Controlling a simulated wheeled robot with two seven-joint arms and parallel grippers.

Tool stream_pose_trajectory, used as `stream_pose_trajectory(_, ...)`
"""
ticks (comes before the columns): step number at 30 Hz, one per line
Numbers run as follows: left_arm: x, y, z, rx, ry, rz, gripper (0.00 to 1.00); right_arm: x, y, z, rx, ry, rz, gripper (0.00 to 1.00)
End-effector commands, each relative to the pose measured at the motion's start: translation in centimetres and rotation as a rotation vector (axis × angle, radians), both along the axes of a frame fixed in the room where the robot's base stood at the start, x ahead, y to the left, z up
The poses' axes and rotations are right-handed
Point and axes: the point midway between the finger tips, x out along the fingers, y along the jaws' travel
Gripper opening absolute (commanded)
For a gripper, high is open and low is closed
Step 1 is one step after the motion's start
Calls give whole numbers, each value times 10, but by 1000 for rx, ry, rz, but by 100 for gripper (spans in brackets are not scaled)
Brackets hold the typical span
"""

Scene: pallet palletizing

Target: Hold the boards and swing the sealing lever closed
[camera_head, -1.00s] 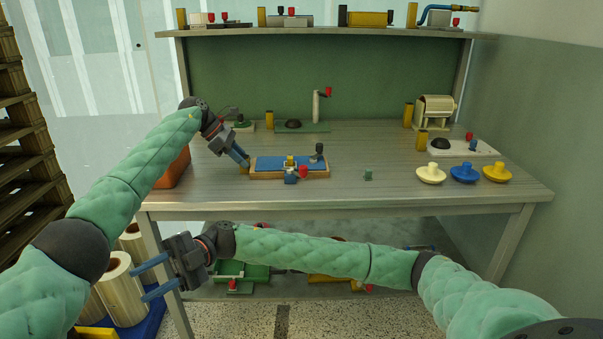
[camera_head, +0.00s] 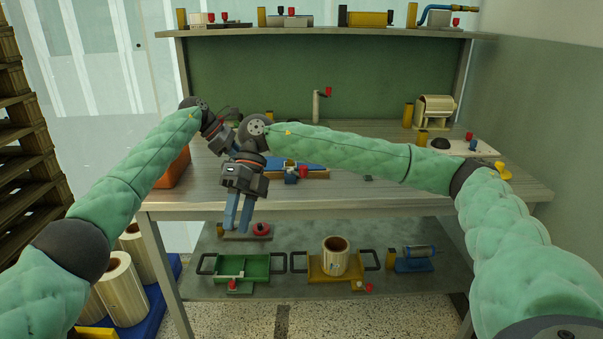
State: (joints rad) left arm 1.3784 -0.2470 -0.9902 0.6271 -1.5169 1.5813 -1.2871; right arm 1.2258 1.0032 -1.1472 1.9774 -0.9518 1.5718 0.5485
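A blue-topped wooden fixture (camera_head: 318,173) lies on the workbench, largely covered by my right arm. The boards and the lever's full shape cannot be made out. My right gripper (camera_head: 238,230) hangs fingers down in front of the bench edge, left of the fixture. Its two blue fingers are apart with nothing between them. My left gripper's body (camera_head: 217,137) is over the bench behind it; its fingers are hidden.
The bench top (camera_head: 420,197) is clear at the front right. A post with a red knob (camera_head: 318,103) stands behind my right arm. The lower shelf (camera_head: 300,289) holds a green tray (camera_head: 232,265), a yellow tray with a roll (camera_head: 335,256) and other devices. An orange bin (camera_head: 173,168) stands at left.

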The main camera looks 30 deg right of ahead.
Motion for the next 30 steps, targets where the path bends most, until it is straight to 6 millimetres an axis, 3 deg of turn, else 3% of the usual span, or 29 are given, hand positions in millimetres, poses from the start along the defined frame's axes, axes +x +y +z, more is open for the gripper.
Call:
stream_pose_trajectory(9,-1,1,-6,5,4,0,0,61,-106,33,-255,-307,30,35)
stream_pose_trajectory(18,-1,1,-6,5,4,0,0,92,-197,75,-472,-472,46,35)
stream_pose_trajectory(24,-1,1,-6,6,4,0,0,97,-225,90,-544,-509,50,35)
stream_pose_trajectory(30,-1,1,-6,5,4,0,0,98,-231,86,-558,-515,51,35)
